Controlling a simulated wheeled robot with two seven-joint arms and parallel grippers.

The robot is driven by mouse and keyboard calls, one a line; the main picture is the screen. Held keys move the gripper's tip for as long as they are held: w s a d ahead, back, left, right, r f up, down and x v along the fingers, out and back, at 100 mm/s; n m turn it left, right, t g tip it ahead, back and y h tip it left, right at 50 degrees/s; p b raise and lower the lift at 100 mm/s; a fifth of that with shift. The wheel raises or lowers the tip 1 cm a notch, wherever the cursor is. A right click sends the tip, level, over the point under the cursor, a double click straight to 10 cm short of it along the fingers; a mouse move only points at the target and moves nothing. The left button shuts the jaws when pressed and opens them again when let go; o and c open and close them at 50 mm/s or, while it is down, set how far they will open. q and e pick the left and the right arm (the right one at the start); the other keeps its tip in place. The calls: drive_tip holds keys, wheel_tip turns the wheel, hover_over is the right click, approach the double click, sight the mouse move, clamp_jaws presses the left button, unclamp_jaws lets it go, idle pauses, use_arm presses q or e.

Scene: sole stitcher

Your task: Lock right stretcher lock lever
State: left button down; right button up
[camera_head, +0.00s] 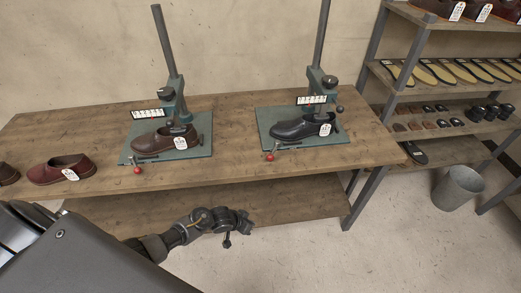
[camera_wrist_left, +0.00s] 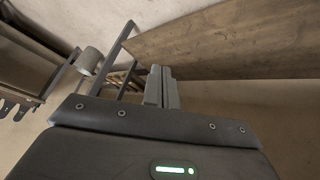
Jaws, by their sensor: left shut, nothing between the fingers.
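The right stretcher (camera_head: 318,82) stands on a green base plate (camera_head: 345,134) on the bench, with a black shoe (camera_head: 295,130) bearing a white tag on it. A lever with a red knob (camera_head: 270,157) sticks out at its front left; a dark ball knob (camera_head: 340,109) shows at its right. I cannot tell which is the lock lever. My left gripper (camera_head: 247,222) is shut and empty, in front of and below the bench's front edge, apart from the stretcher. Its closed fingers also show in the left wrist view (camera_wrist_left: 161,88). My right gripper is not in view.
The left stretcher (camera_head: 170,75) holds a brown shoe (camera_head: 165,139). A red-brown shoe (camera_head: 62,169) lies at the bench's left. A lower shelf (camera_head: 300,198) runs beneath the bench top. Shelving with insoles and shoes and a metal bucket (camera_head: 458,188) stand at right.

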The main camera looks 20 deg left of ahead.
use_arm(q)
drive_tip(key=w+d+r+m+p, duration=0.1)
drive_tip(key=w+r, duration=0.2)
drive_tip(key=r, duration=0.4)
drive_tip(key=w+d+r+t+h, duration=0.1)
drive_tip(key=w+r, duration=0.2)
drive_tip(key=r, duration=0.4)
drive_tip(key=w+d+r+m+p, duration=0.1)
drive_tip(key=w+r, duration=0.2)
drive_tip(key=r, duration=0.3)
drive_tip(key=shift+n+g, duration=0.5)
drive_tip(key=shift+n, duration=0.4)
drive_tip(key=w+a+r, duration=0.1)
drive_tip(key=a, duration=0.1)
drive_tip(key=w+a+r, duration=0.3)
drive_tip(key=a, duration=0.2)
drive_tip(key=shift+w+a+r, duration=0.1)
drive_tip(key=shift+w+r, duration=0.05)
drive_tip(key=shift+r, duration=0.25)
drive_tip(key=w+a+r+n+g, duration=0.1)
drive_tip(key=a+r+n, duration=0.1)
drive_tip(key=a+r, duration=0.3)
drive_tip(key=a, duration=0.3)
drive_tip(key=shift+w+r+n, duration=0.15)
drive_tip(key=shift+r+n, duration=0.1)
drive_tip(key=shift+n, duration=0.15)
drive_tip(key=shift+d, duration=0.1)
